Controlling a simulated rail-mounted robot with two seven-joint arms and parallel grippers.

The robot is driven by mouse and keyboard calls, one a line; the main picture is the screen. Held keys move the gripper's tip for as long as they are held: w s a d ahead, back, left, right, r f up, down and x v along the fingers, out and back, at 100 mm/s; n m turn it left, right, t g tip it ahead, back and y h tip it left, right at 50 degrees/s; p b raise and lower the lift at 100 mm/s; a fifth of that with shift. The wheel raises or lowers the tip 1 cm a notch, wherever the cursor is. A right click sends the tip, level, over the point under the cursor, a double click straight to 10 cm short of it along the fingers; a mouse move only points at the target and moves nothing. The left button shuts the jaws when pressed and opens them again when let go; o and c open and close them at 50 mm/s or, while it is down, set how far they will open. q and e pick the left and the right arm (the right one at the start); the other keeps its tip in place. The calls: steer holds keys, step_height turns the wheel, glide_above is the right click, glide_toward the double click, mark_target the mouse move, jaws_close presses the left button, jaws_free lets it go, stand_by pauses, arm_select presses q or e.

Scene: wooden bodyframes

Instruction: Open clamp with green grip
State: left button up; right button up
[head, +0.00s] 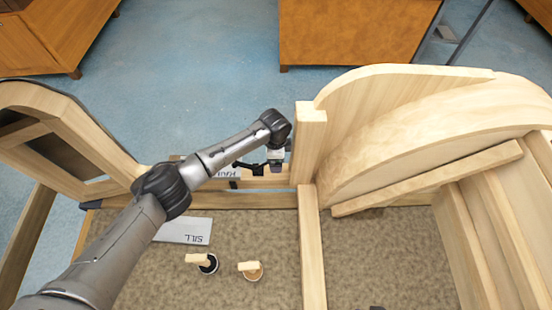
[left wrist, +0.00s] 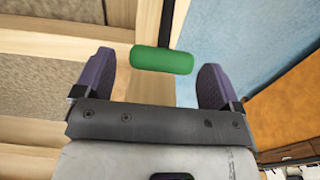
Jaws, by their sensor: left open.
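The green grip (left wrist: 163,60) of the clamp shows in the left wrist view, between the two purple fingers. A dark bar (left wrist: 168,22) of the clamp runs up from it along the wood edge. My left gripper (left wrist: 156,72) is open, with a gap on each side of the grip. In the head view my left gripper (head: 276,156) is by the wooden post, above the rear rail, and the green grip cannot be made out there. My right gripper is not in view.
A tall wooden post (head: 309,135) and a curved wooden panel (head: 410,125) stand right of my left gripper. A grey plate marked SILL (head: 185,231) and two round pieces with wooden blocks (head: 250,269) lie on the brown surface.

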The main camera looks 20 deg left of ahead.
arm_select(q)
step_height(320, 180, up, 10)
steer(key=p, duration=0.1)
steer(key=shift+r, duration=0.25)
steer(key=shift+a, duration=0.1)
steer(key=shift+c, duration=0.3)
